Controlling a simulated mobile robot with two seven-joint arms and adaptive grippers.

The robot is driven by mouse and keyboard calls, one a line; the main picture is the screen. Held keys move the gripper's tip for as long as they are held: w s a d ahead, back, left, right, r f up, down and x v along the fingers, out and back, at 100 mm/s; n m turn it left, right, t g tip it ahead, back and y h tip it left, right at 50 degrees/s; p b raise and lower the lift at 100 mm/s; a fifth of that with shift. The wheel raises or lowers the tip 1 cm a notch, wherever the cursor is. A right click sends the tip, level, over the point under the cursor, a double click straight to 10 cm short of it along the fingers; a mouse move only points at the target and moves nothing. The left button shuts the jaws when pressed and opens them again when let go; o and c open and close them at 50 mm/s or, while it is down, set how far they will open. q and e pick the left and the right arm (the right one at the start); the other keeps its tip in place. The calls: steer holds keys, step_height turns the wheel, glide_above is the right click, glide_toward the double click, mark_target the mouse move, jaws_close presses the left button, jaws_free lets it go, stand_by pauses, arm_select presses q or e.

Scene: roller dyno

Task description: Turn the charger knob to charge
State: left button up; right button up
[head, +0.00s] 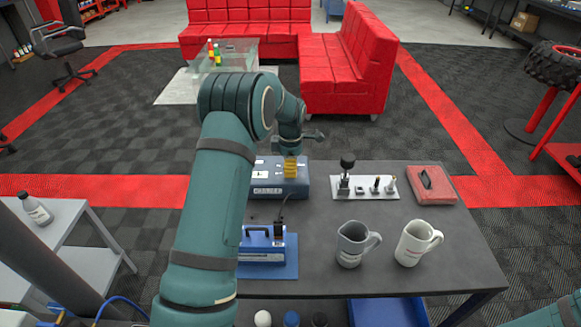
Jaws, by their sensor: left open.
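A blue box (267,191) with white labels, which looks like the charger, sits at the back left of the dark table. My left arm reaches over the table from the front, and my left gripper (290,166) points down at the top of this box. Yellow parts show at the gripper's tip, just above or touching the box top; I cannot tell which. The gripper is open. The knob cannot be made out; the gripper and arm cover part of the box. My right gripper is not in view.
A blue device with a handle (263,254) stands on a blue mat (285,271) nearer the front, partly behind my arm. A grey mug (349,247), a white mug (412,246), a white tool holder (356,194) and a red case (431,190) stand to the right.

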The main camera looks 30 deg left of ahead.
arm_select(q)
steer(key=shift+o, duration=0.3)
jaws_close()
steer(key=m+p, duration=0.1)
steer(key=m, duration=0.2)
steer(key=shift+m, duration=0.4)
steer(key=m+p, duration=0.1)
steer(key=m, duration=0.3)
steer(key=shift+m, duration=0.3)
steer(key=m, duration=0.3)
steer(key=shift+s+f+m, duration=0.1)
steer(key=shift+m, duration=0.2)
steer(key=m, duration=0.3)
steer(key=shift+m+p, duration=0.3)
steer(key=shift+p, duration=0.05)
steer(key=m, duration=0.6)
steer(key=shift+m, duration=0.4)
